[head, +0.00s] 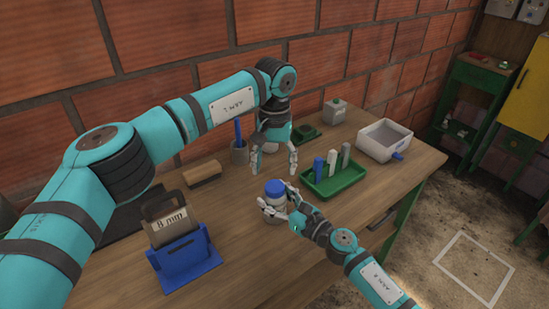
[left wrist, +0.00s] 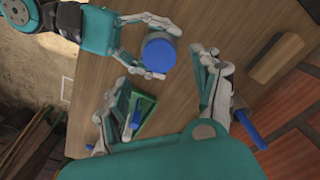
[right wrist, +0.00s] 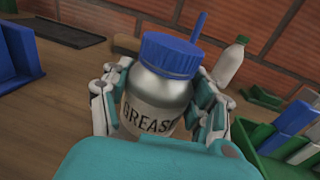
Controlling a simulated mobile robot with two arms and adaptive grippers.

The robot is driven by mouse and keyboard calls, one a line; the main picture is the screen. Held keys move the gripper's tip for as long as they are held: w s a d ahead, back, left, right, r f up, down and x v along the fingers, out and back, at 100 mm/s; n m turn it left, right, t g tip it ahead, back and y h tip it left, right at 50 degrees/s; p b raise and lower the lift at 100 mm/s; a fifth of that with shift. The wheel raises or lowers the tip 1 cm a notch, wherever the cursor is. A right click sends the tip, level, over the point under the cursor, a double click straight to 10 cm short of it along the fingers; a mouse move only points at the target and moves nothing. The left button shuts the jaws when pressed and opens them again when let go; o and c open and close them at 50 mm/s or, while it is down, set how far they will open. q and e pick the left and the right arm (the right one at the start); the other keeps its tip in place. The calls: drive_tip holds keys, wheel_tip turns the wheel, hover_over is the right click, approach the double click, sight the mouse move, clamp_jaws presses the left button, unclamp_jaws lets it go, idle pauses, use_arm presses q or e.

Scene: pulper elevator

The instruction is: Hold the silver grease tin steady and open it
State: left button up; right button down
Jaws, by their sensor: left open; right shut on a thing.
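The silver grease tin (right wrist: 157,100) stands upright on the table with its blue lid (right wrist: 172,52) on; its label reads GREASE in the right wrist view. My right gripper (right wrist: 158,98) is shut around the tin's body, a finger on each side, below the lid. In the head view, the blue lid (head: 275,187) shows above my right fingers, which partly hide the body. My left gripper (head: 274,168) is open and empty, fingers pointing down, behind the tin and higher. In the left wrist view, the lid (left wrist: 160,53) lies beyond the fingertips, apart from them.
A green tray (head: 335,188) with blue, white and grey upright items stands right of the tin. A grey bin (head: 384,141) is farther right. A blue holder with an 8 mm block (head: 174,228) stands left. A cup (head: 239,154), wooden block (head: 202,174) and white bottle (right wrist: 231,62) are behind.

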sight(274, 186)
use_arm(q)
wheel_tip(274, 186, down, 6)
drive_tip(key=shift+f, duration=0.25)
